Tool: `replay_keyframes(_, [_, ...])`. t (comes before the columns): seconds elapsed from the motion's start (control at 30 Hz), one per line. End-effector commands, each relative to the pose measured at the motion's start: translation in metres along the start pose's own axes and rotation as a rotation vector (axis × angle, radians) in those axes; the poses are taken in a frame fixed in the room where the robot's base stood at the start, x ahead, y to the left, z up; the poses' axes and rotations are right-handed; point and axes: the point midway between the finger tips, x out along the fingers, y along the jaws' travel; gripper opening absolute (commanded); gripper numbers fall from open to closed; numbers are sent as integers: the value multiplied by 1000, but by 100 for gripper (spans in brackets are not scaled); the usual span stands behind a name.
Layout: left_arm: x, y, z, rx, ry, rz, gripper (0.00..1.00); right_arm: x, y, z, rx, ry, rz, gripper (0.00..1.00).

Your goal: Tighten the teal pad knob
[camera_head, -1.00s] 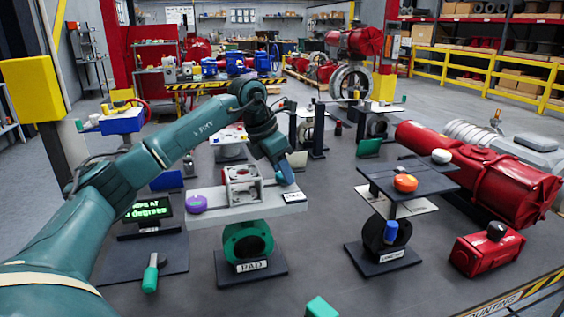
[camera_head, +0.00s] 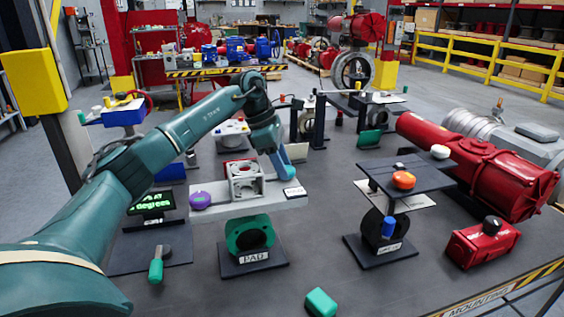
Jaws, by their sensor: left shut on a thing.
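The grey platform (camera_head: 270,204) of the stand labelled PAD (camera_head: 252,238) is in the middle of the view, on a green ring-shaped body. A purple knob (camera_head: 200,200) is at its left end and a grey open block (camera_head: 245,180) stands on it. My left arm reaches over from the left. My left gripper (camera_head: 284,176), with blue fingers, points down at the platform's right part, just right of the block. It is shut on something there. The teal pad knob cannot be made out clearly; the fingers cover that spot. My right gripper is not in view.
A display (camera_head: 151,203) with green text stands left of the platform, and a green-handled tool (camera_head: 156,268) is before it. A dark stand (camera_head: 405,178) with an orange knob (camera_head: 403,180) is to the right. A teal block (camera_head: 320,302) lies at the front. Large red actuators are farther right.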

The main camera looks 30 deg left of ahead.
Motion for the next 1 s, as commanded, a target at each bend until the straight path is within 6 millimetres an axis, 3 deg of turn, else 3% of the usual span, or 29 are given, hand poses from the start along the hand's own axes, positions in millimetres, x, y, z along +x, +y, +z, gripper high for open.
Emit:
replay_keyframes(0.4, [-1,1,1,7,-2,2,17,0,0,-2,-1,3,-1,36])
replay_keyframes(0.43, [-1,1,1,7,-2,2,42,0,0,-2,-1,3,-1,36])
replay_keyframes(0.6, [-1,0,0,6,-1,1,56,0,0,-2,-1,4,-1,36])
replay_keyframes(0.7, [0,0,0,5,0,0,62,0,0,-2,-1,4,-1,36])
replay_keyframes(1.0, [-6,0,0,4,0,0,62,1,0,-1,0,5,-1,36])
